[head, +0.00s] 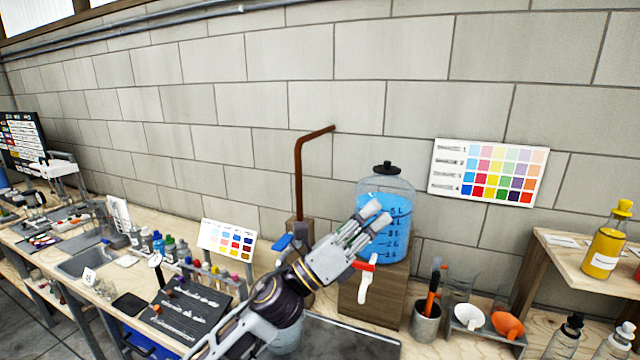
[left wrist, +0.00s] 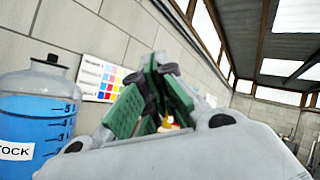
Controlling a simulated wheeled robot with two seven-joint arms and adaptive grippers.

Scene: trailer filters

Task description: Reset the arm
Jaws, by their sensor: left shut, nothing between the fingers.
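My left gripper (head: 372,217) reaches up from the bottom middle of the head view, in front of the blue-filled jar (head: 398,208). Its fingers are closed together with nothing between them. In the left wrist view the green-padded fingers (left wrist: 155,95) point up and lean toward each other. The jar also shows at the left of that view (left wrist: 38,120), apart from the fingers. My right gripper is in neither view.
The jar stands on a wooden block (head: 385,298) with a red-and-white tap (head: 365,280). A metal cup with tools (head: 426,320) and a small rack with funnels (head: 487,325) stand right of it. A yellow bottle (head: 607,245) sits on a raised shelf. A sink (head: 85,262) is at left.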

